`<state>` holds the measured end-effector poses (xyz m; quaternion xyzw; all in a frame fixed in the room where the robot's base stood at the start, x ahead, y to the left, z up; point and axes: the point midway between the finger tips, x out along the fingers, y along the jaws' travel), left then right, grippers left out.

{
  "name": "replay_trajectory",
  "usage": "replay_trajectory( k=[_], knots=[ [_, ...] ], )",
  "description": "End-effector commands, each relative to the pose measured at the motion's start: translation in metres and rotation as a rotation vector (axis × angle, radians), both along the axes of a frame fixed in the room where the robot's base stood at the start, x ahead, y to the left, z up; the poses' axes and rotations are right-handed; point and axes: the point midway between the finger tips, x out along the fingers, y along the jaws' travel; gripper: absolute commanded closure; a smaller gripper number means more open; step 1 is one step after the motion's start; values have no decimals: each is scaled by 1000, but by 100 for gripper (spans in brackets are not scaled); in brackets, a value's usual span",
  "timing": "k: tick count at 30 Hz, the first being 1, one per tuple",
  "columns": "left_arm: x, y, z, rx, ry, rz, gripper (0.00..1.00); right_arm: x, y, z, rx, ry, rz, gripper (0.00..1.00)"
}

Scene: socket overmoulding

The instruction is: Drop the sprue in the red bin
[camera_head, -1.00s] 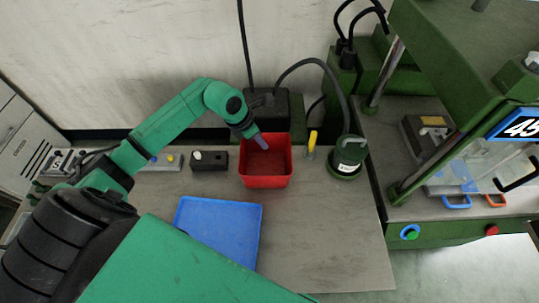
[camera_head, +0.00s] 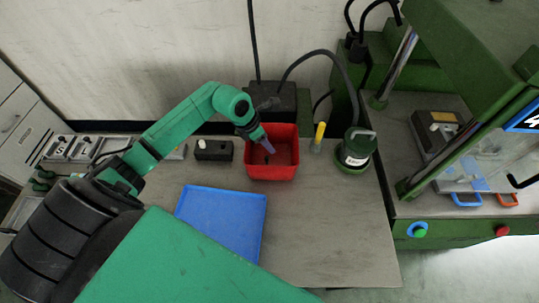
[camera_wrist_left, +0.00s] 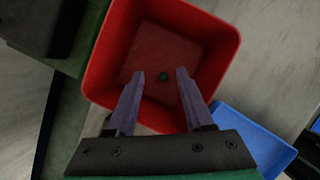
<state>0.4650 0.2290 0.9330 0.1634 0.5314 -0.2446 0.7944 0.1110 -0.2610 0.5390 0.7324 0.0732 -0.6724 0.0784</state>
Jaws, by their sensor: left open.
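The red bin (camera_head: 271,172) stands at the back of the grey bench, and it fills much of the left wrist view (camera_wrist_left: 100,75). My left gripper (camera_head: 268,148) comes in from the left over the bin's opening. Its two purple fingers are spread apart with nothing between them in the left wrist view (camera_wrist_left: 160,74). My right gripper does not show.
A blue tray (camera_head: 222,222) lies in front of the bin. A black button box (camera_head: 213,150) is left of it; a yellow-handled tool (camera_head: 319,135) and a dark green canister (camera_head: 356,150) are right. The green press (camera_head: 440,228) stands far right. The bench's front right is clear.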

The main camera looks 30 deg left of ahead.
Motion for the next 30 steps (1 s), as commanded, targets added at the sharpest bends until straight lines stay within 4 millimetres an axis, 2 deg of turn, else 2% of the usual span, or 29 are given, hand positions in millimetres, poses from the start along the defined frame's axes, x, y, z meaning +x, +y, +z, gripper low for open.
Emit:
replay_trajectory(
  k=[5,15,18,22,30],
  knots=[
    [-5,6,15,4,-4,0,48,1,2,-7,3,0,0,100],
    [-36,26,102,7,-4,-1,48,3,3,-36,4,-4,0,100],
    [-42,30,121,3,-2,2,48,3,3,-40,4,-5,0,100],
    [-46,31,133,1,-1,-1,48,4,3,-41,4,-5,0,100],
    [-46,31,135,0,0,0,48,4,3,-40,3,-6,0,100]
  ],
)
